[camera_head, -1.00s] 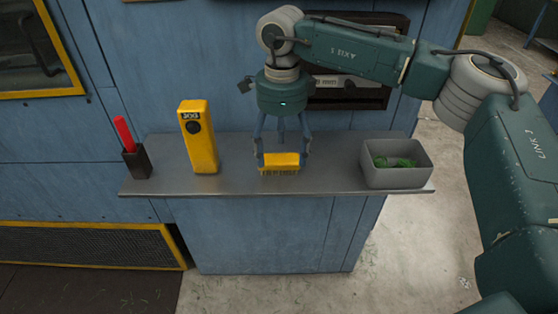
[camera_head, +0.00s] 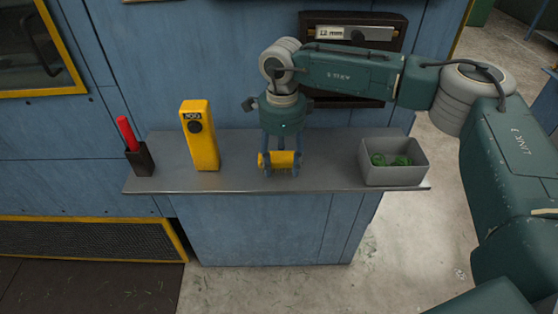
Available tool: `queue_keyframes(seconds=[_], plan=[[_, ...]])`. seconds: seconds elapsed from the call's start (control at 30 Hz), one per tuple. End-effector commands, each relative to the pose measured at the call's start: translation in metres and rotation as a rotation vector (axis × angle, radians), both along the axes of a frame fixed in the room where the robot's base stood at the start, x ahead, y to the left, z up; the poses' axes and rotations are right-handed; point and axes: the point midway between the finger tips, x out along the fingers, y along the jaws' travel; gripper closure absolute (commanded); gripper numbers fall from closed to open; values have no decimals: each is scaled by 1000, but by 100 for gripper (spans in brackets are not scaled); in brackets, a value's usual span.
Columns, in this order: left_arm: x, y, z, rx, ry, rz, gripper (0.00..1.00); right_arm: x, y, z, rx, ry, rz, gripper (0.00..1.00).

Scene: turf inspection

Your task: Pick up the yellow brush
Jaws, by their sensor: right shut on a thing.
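The yellow brush (camera_head: 283,160) is on or just above the grey shelf (camera_head: 240,178), near its middle. My right gripper (camera_head: 281,166) points down over it and is shut on it, with fingers at both ends of its yellow body. The brush's bristles face down and are partly hidden by the fingers. I cannot tell whether the bristles touch the shelf. My left gripper is not in view.
A yellow box with a dark knob (camera_head: 200,135) stands left of the brush. A dark holder with a red-handled thing (camera_head: 139,158) is at the shelf's left end. A grey bin (camera_head: 393,174) with green pieces is at the right. A blue wall stands behind.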

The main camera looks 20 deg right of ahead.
Motion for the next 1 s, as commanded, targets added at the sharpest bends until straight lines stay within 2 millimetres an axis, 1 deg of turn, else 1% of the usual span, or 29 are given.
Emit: queue_keyframes(seconds=[0.27,0.37,0.47,0.57,0.67,0.8,0.9,1.0], plan=[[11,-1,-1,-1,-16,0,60,1,0,4,1,-1,0,79],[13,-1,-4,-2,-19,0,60,1,0,11,0,-3,0,79],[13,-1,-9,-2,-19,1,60,1,0,24,1,-4,0,79],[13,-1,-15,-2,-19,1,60,2,0,45,1,-7,-1,79],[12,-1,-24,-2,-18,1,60,2,1,73,2,-8,0,79],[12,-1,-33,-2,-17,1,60,1,1,116,1,-7,0,79],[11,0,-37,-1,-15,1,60,1,1,143,2,-5,0,79],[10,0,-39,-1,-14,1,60,1,1,166,2,-4,0,79]])
